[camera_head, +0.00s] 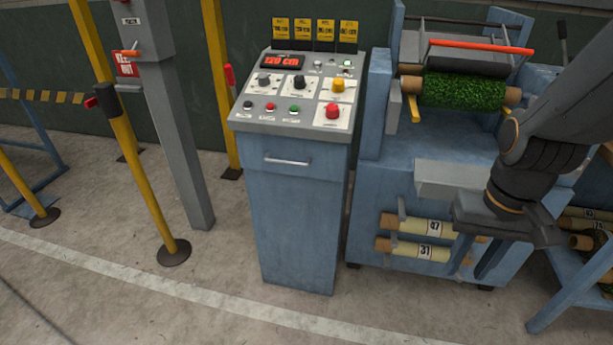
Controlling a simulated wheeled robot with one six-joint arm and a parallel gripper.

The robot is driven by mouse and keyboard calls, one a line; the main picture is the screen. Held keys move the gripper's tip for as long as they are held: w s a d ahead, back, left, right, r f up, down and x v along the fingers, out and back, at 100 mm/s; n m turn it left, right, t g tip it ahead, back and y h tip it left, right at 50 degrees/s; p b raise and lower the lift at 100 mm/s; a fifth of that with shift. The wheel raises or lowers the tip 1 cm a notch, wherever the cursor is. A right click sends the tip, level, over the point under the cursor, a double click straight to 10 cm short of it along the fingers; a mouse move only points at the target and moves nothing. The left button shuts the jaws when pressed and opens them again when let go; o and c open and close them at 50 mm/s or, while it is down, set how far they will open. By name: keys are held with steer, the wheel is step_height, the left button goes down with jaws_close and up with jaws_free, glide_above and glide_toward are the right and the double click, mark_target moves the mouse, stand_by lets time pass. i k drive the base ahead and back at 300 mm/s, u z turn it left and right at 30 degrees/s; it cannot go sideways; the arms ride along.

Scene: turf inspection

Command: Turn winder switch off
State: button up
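A blue control console (296,215) stands in the middle of the view with a sloped grey panel on top. The panel carries a grey-black knob (264,79), a black knob (299,83) and a yellow knob (337,86). Below them are a large red button (333,111) and a row of small black, red and green buttons. The labels are too small to read, so I cannot tell which control is the winder switch. My gripper (492,262) hangs at the right, pointing down before the blue machine, well apart from the panel. Its finger gap is unclear.
A red display (282,61) reads about 120 CM; a green lamp (347,62) is lit. The blue winding machine (392,170) with a green turf roll (462,92) stands close right of the console. Yellow posts (140,165) stand left. Floor before the console is clear.

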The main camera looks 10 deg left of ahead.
mark_target(332, 110)
steer(key=k, duration=0.6)
steer(key=u, duration=0.65)
steer(key=i, duration=1.3)
steer(key=z, duration=0.05)
